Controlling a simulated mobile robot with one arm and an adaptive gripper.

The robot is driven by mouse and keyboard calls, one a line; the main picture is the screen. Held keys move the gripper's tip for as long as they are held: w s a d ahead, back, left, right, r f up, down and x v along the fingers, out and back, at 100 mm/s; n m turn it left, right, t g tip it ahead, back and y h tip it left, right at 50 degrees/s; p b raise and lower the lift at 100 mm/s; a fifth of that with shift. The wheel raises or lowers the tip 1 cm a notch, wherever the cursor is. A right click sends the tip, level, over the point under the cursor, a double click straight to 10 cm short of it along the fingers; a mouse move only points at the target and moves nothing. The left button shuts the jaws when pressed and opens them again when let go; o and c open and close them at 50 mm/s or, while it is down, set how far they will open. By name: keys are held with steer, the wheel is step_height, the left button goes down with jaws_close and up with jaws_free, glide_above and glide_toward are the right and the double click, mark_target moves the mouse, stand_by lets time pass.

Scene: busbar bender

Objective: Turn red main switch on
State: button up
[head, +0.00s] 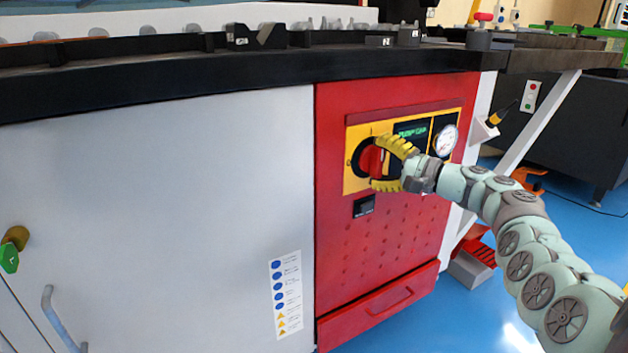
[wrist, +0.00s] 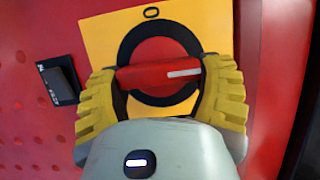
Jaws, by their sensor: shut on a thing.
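The red main switch (head: 371,160) is a round rotary knob with a black ring on a yellow plate, set in the red cabinet panel. In the wrist view the red switch handle (wrist: 160,74) lies nearly level across the picture, with a white mark at its right part. My gripper (head: 382,163) is at the switch, its two yellow fingers on either side of it. In the wrist view my gripper (wrist: 160,85) is shut on the ends of the handle. A "0" mark shows on the plate above the knob there. The fingers hide the handle's ends.
A round gauge (head: 445,141) and a dark display (head: 411,131) sit right of the switch. The black table edge (head: 200,97) overhangs the cabinet above. Grey cabinet doors (head: 170,210) stand at left; blue floor is open at right.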

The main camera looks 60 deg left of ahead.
steer(key=o, duration=1.1)
steer(key=shift+o, duration=0.2)
steer(key=v, duration=1.2)
